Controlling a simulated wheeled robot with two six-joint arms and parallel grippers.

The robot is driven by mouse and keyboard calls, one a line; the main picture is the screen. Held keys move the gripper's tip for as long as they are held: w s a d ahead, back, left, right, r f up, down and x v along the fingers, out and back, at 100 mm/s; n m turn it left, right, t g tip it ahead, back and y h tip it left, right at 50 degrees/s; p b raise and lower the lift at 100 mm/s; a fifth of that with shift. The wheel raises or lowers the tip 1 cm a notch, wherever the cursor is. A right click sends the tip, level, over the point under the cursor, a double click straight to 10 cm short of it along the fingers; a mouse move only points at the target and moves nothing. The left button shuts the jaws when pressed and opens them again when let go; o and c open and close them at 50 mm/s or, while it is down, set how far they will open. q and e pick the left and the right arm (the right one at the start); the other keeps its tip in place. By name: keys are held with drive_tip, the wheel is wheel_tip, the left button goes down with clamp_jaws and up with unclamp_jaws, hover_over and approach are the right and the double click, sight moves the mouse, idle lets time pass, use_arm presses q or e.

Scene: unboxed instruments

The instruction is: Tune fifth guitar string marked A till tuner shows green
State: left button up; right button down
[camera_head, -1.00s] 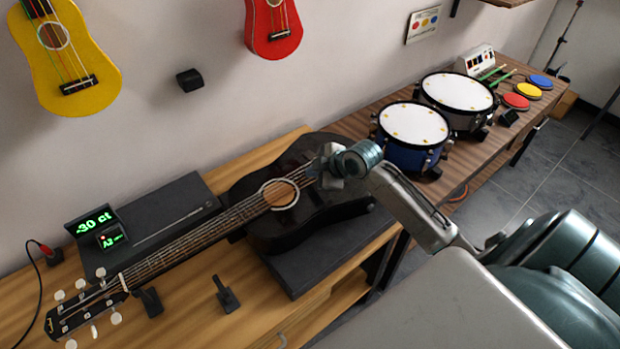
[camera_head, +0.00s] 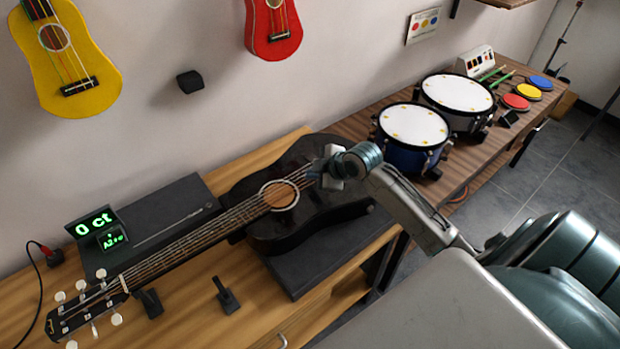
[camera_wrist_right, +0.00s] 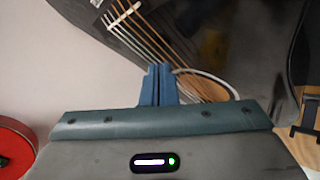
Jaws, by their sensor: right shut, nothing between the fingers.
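A black guitar (camera_head: 345,206) lies on a dark stand on the wooden table, its neck running to the lower left. Its headstock (camera_head: 88,306) has several white tuning pegs. The tuner display (camera_head: 92,224) reads "0 ct" in green, and a smaller screen (camera_head: 112,238) beside it also shows green text. My right gripper (camera_head: 314,172) is over the guitar body near the strings, right of the sound hole. In the right wrist view its blue fingers (camera_wrist_right: 158,68) are together and empty, close to the strings (camera_wrist_right: 165,42). My left gripper is out of view.
A dark flat case (camera_head: 170,215) lies behind the neck. A small black stand (camera_head: 226,296) stands in front of it. Drums (camera_head: 413,130) and coloured pads (camera_head: 528,92) are on the right table. A yellow ukulele (camera_head: 70,65) and a red one (camera_head: 273,28) hang on the wall.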

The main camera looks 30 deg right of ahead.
drive_tip(key=shift+r, duration=0.5)
drive_tip(key=shift+p, duration=0.3)
wheel_tip(320, 180, up, 5)
drive_tip(key=p, duration=0.4)
drive_tip(key=shift+s, duration=0.1)
idle(1.8)
